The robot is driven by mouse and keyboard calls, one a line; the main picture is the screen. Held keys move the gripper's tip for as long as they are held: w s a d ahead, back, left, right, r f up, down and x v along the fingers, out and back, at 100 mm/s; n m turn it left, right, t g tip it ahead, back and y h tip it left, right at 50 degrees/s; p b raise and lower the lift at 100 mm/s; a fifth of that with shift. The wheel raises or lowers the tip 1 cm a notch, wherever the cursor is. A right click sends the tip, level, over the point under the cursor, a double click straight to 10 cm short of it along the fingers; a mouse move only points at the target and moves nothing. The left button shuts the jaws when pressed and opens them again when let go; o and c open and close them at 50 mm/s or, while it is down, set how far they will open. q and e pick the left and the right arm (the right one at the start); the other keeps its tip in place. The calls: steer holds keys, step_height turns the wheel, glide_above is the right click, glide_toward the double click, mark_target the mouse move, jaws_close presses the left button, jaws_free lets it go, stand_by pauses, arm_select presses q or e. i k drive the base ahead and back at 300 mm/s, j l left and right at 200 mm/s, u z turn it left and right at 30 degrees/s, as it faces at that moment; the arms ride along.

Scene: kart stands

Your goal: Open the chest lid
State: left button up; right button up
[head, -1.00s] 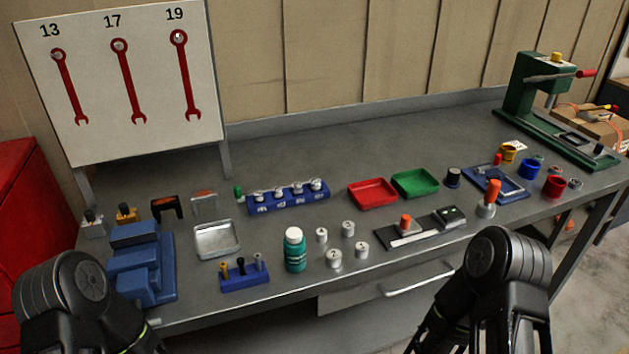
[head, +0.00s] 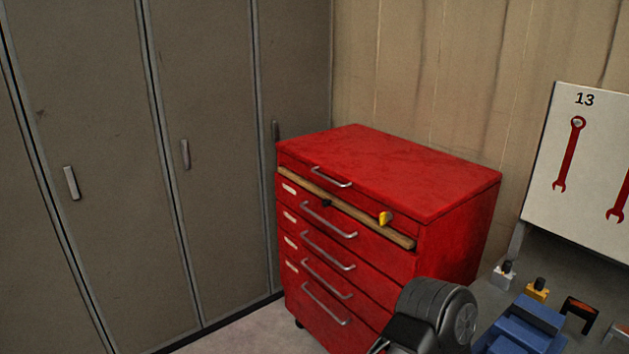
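The red tool chest (head: 465,235) stands against the wall in the middle of the head view. Its flat red lid (head: 390,170) is down. A silver handle (head: 331,177) is on the lid's front edge. Below the lid are several drawers with silver handles. A black part of my arm covers the chest's lower right corner. Neither gripper's fingers are in view.
Grey lockers (head: 90,150) line the left side. The workbench (head: 530,262) is at the right, with a blue fixture (head: 525,325), small blocks and a white wrench board (head: 590,170). Some bare floor (head: 235,330) shows in front of the lockers.

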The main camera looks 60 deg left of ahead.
mark_target(423, 183)
steer(key=u, duration=1.9)
steer(key=i+j+z, duration=0.15)
steer(key=z, duration=0.5)
steer(key=i+j+z, duration=0.2)
steer(key=j, duration=0.2)
steer(key=i+j+z, duration=0.2)
steer(key=j, duration=0.2)
steer(key=j+z, duration=0.2)
steer(key=j, duration=0.25)
steer(key=i+j+z, duration=0.2)
steer(key=j, duration=0.25)
steer(key=i+j, duration=0.1)
steer(key=j, duration=1.85)
steer(key=i+z, duration=0.05)
steer(key=i, duration=0.05)
